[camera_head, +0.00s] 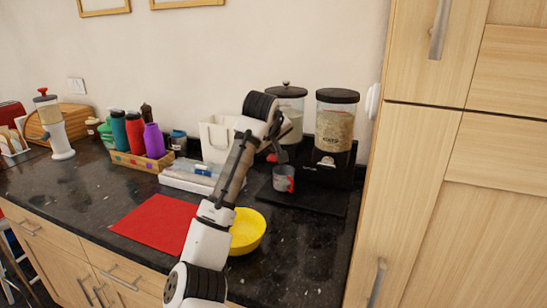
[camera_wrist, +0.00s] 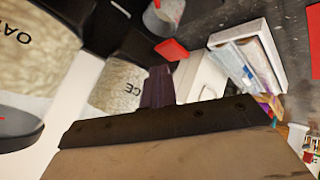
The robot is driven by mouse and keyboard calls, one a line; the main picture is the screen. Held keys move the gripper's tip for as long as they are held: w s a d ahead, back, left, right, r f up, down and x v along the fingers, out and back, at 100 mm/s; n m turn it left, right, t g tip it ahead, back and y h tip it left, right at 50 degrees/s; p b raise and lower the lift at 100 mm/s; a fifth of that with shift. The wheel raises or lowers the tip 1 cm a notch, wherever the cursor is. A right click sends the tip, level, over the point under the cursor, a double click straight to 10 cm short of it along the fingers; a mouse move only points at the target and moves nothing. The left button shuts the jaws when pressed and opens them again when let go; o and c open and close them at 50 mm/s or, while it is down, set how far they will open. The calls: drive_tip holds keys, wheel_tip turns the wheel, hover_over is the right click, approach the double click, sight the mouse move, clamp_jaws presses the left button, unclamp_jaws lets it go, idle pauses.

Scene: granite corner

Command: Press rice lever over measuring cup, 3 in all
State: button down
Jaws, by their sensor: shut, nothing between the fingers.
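A dispenser with a black base (camera_head: 325,168) holds two clear jars with dark lids. The left jar, the rice jar (camera_head: 291,108), is partly behind my arm; its label ends in "CE" in the wrist view (camera_wrist: 118,85). A red lever (camera_head: 272,157) shows below it and appears close to my fingertips in the wrist view (camera_wrist: 172,50); contact is unclear. The grey and red measuring cup (camera_head: 284,178) stands upright below, with pale contents in the wrist view (camera_wrist: 165,17). My gripper (camera_head: 281,154) is shut and empty, by the lever.
The oats jar (camera_head: 334,128) stands to the right, near the tall wooden cabinet (camera_head: 420,160). A white container (camera_head: 215,138) and a white tray (camera_head: 187,177) are left of my arm. A yellow bowl (camera_head: 248,232) and a red mat (camera_head: 155,225) lie nearer the front.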

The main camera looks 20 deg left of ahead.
sight(273, 158)
drive_tip(key=shift+f, duration=0.15)
drive_tip(key=shift+f, duration=0.3)
drive_tip(key=shift+f+b, duration=0.5)
drive_tip(key=shift+f, duration=0.35)
idle(0.9)
idle(0.3)
drive_tip(key=shift+r+p, duration=1.1)
drive_tip(key=shift+r, duration=0.15)
drive_tip(key=shift+r, duration=0.1)
wheel_tip(273, 158, up, 5)
drive_tip(key=p, duration=0.4)
